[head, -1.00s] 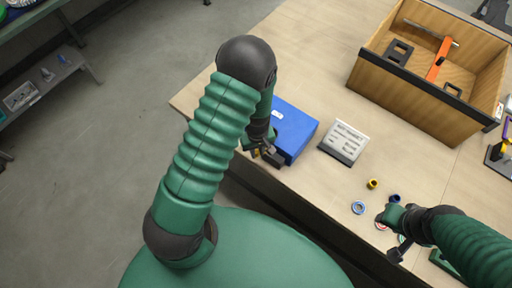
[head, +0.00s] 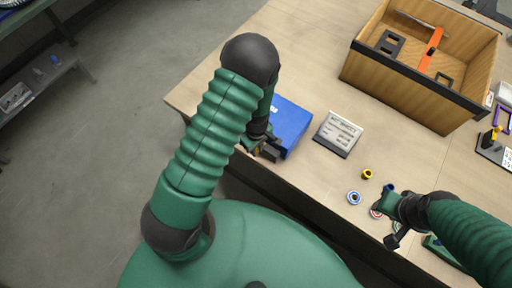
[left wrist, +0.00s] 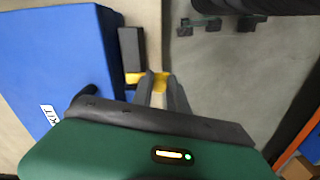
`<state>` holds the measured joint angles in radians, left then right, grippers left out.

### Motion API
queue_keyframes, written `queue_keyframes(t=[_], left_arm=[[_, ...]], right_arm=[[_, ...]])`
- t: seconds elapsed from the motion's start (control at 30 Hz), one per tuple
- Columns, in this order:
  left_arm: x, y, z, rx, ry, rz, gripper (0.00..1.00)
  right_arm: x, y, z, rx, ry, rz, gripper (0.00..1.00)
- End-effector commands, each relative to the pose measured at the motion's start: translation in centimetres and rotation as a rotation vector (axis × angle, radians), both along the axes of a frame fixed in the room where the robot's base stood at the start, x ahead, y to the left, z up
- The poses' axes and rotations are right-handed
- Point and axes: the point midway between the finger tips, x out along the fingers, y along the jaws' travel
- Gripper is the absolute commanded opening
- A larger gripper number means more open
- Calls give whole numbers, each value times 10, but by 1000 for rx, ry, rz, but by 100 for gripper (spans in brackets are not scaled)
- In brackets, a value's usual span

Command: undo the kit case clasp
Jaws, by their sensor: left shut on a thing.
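The blue kit case (head: 291,126) lies shut near the table's front edge, partly hidden behind my left arm in the head view. It fills the left side of the left wrist view (left wrist: 55,60). A yellow clasp part (left wrist: 161,80) and a black block (left wrist: 131,50) show beside the case's edge there. My left gripper (head: 270,150) is at the case's front side, and its fingers (left wrist: 163,92) are shut on the yellow clasp part. My right gripper (head: 394,238) is at the table's front edge, near several small rings; its jaws are too small to read.
A printed sign (head: 339,133) stands right of the case. A wooden crate (head: 400,90) with an orange-handled tool is at the back right. A yellow ring (head: 367,174) and a blue-and-white ring (head: 354,198) lie in front. Bare table lies behind the case.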

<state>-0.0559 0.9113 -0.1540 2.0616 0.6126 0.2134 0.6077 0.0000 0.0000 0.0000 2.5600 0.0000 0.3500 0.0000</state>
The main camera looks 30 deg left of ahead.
Motion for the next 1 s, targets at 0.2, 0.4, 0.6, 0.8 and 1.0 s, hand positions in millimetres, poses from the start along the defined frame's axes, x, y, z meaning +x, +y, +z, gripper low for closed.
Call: queue_keyframes(t=[0.2,0.4,0.6,0.8,1.0], left_arm=[[4,0,2,1,-9,-2,0],[3,0,1,1,-7,-3,41],[1,0,1,1,-3,-2,41],[2,0,14,1,-6,-5,41],[3,-1,67,1,-10,-6,41]], right_arm=[[0,0,0,0,0,0,36],[0,0,0,0,0,0,36],[0,0,0,0,0,0,36],[0,0,1,0,0,0,36],[0,0,4,0,0,0,36]])
